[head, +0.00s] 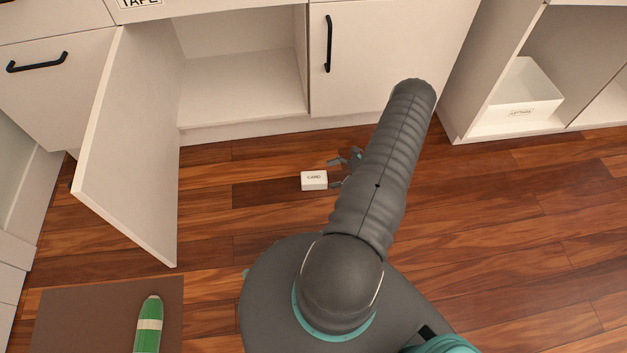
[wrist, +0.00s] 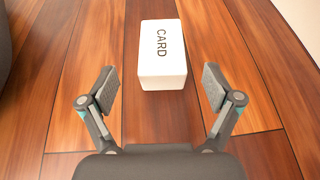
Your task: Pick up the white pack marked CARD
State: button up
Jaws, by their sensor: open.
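The white pack marked CARD (head: 314,181) lies on the wooden floor in front of the cabinets. It also shows in the wrist view (wrist: 162,62), upper middle, with its lettering facing up. My gripper (wrist: 158,88) is open and empty. Its two fingers stand apart to the left and right, and the pack's near end is between or just beyond the fingertips. In the head view my gripper (head: 340,172) is just right of the pack, partly hidden behind my arm.
A cabinet door (head: 130,150) stands open at left, beside an empty cabinet space (head: 240,85). A closed door (head: 375,60) is right of it. A white bin (head: 525,95) sits on a low shelf at right. A green bottle-like object (head: 149,325) lies on a brown mat (head: 80,320).

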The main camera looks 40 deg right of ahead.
aim_at(317, 177)
jog(key=shift+r+x, duration=0.1)
jog(key=shift+x, duration=1.95)
jog(key=shift+r+x, duration=0.15)
jog(key=shift+x, duration=1.9)
jog(key=shift+w, duration=0.15)
jog(key=c, duration=1.3)
